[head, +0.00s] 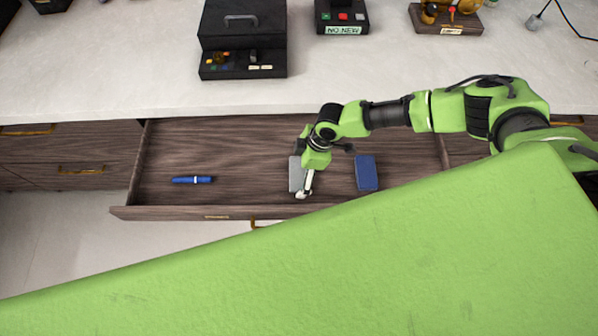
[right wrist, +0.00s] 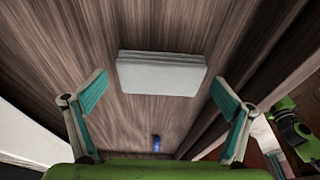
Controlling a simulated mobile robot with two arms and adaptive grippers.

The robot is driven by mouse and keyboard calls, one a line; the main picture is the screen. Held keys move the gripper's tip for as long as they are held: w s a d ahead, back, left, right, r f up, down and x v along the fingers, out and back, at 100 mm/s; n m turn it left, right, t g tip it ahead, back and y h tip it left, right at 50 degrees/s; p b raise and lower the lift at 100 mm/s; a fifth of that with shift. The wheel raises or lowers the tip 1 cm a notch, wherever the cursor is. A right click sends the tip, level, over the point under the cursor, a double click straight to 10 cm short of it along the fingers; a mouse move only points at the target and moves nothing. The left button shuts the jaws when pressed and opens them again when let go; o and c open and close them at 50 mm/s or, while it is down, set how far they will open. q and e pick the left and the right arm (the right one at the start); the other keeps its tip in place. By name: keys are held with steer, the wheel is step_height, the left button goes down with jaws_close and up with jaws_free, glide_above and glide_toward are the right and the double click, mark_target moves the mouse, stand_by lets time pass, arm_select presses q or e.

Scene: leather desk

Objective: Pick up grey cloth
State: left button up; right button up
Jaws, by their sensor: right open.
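The grey cloth (head: 295,174) is a flat folded block lying in the open wooden drawer. In the right wrist view the grey cloth (right wrist: 160,76) shows whole, with layered folds along one edge. My right gripper (head: 304,193) is over the drawer, at the cloth's right side in the head view and partly covering it. In the right wrist view my right gripper (right wrist: 166,95) has its two teal-padded fingers spread wide, with the cloth between and beyond them. Nothing is held.
The open drawer (head: 240,150) also holds a blue block (head: 366,173) right of the cloth and a blue pen-like item (head: 192,180) at left. A black box (head: 243,40) stands on the pale desktop (head: 140,60) behind. The drawer's front wall (head: 170,213) is close to my gripper.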

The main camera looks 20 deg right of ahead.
mark_target(297, 172)
steer(key=c, duration=1.2)
steer(key=shift+r, duration=0.4)
step_height(297, 172, up, 2)
steer(key=shift+r+b, duration=0.2)
steer(key=shift+b, duration=0.3)
steer(key=shift+s+d+r+b, duration=0.15)
steer(key=shift+s+d+r, duration=0.7)
steer(key=shift+s+r, duration=1.1)
steer(key=shift+s+d+r+b, duration=0.15)
steer(key=shift+s+d+r, duration=0.9)
steer(key=shift+s, duration=1.35)
steer(key=shift+s+d+r+b, duration=0.15)
steer(key=shift+s+d+r, duration=0.45)
steer(key=shift+s+r, duration=1.45)
steer(key=shift+o, duration=0.7)
steer(key=shift+s+f, duration=0.1)
steer(key=shift+f, duration=0.05)
